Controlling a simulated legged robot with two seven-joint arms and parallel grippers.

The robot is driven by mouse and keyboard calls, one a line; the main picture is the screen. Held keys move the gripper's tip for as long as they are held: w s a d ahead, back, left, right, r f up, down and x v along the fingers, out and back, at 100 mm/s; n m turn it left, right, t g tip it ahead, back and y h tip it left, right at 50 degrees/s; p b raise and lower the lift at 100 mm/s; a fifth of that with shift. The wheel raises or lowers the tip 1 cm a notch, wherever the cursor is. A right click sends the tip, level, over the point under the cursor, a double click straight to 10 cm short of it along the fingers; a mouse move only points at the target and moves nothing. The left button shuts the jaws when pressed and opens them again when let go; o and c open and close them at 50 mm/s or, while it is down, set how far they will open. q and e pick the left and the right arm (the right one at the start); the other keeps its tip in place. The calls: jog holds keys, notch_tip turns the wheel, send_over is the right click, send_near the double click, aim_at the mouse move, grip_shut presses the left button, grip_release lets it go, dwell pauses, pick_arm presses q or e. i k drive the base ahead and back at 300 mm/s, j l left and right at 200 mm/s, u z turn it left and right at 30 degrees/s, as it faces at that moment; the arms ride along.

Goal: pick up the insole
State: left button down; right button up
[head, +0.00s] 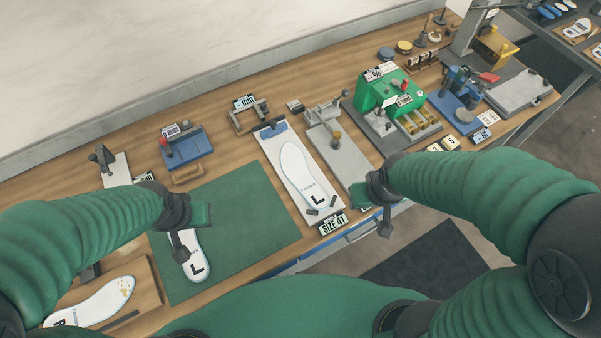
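A white insole marked L (195,268) lies on the green mat (245,215), near its left edge. My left gripper (190,230) is over its upper end and hides part of it. The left fingers look spread; whether they touch the insole I cannot tell. A second white insole marked L (297,170) lies on a pale board with a "SIZE 41" label (332,223). A third insole, marked R (100,303), lies on a wooden tray (148,288) at lower left. My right gripper (374,210) looks open and empty, near the bench's front edge, right of the size board.
A blue fixture (187,148) stands behind the mat. A grey clamp fixture (338,145) and a green machine (385,95) stand right of the size board. The right part of the mat is clear. A wall runs behind the bench.

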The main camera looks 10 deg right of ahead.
aim_at(294, 164)
jog(key=l+u, duration=0.2)
jog(key=u, duration=0.2)
jog(key=l+u, duration=0.15)
jog(key=u, duration=0.25)
jog(key=k+l+u, duration=0.15)
jog(key=u, duration=0.25)
